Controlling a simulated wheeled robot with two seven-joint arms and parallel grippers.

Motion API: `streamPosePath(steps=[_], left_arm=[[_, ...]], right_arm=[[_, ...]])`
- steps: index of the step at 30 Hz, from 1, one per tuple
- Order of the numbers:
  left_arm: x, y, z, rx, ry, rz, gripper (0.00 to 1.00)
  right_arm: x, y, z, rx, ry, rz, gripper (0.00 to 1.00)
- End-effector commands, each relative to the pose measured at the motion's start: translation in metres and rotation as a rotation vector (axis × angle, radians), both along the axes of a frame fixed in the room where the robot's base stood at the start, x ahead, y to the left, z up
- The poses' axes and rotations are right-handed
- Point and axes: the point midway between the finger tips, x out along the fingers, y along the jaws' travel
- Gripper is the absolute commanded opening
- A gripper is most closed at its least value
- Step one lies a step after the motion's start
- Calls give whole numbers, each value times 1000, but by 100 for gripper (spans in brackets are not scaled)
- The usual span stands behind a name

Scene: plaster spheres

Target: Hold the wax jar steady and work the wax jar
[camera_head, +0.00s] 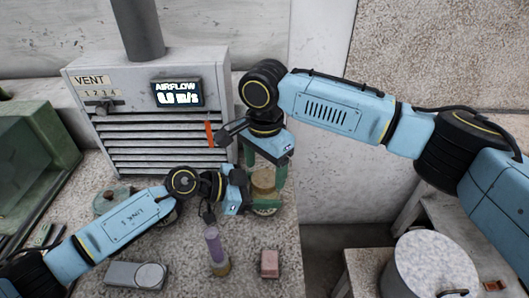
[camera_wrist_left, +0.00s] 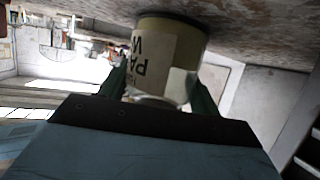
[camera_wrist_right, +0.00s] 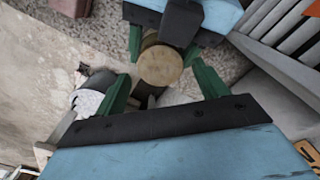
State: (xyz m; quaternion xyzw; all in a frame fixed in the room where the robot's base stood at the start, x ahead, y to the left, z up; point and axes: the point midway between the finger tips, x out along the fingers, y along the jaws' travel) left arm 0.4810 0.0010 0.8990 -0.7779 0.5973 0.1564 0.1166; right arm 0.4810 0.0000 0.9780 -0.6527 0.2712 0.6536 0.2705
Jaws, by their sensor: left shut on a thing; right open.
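The wax jar (camera_head: 264,189) stands upright on the speckled counter, with a tan round lid. In the left wrist view the jar (camera_wrist_left: 168,58) shows a cream label with partly cut-off lettering, and clear wall below it. My left gripper (camera_head: 250,200) is shut on the jar's side, low down. My right gripper (camera_head: 265,172) points down from above, its green fingers open on either side of the lid. In the right wrist view the lid (camera_wrist_right: 160,65) lies between the fingertips, with a visible gap to at least the right finger.
A grey vent unit (camera_head: 150,130) stands close behind the jar. A green box (camera_head: 35,150) is at left. The counter's right edge is near.

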Motion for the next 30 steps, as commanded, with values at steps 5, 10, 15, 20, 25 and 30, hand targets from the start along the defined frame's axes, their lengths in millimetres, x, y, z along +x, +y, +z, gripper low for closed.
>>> streamPosePath(steps=[5, 10, 15, 20, 25, 30], left_arm=[[0, 0, -1, 1, 2, -1, 0], [0, 0, -1, 1, 2, -1, 0], [0, 0, -1, 1, 1, 0, 0], [0, 0, 0, 1, 1, 0, 0], [0, 0, 0, 1, 1, 0, 0], [0, 0, -1, 1, 1, 0, 0]], right_arm=[[0, 0, -17, 1, -1, 0, 72], [0, 0, -21, -1, -1, 1, 72], [0, 0, -21, -1, -1, 1, 72], [0, 0, -21, 1, -1, 1, 51], [0, 0, -21, 1, -1, 1, 29], [0, 0, -21, 1, 0, 55, 27]])
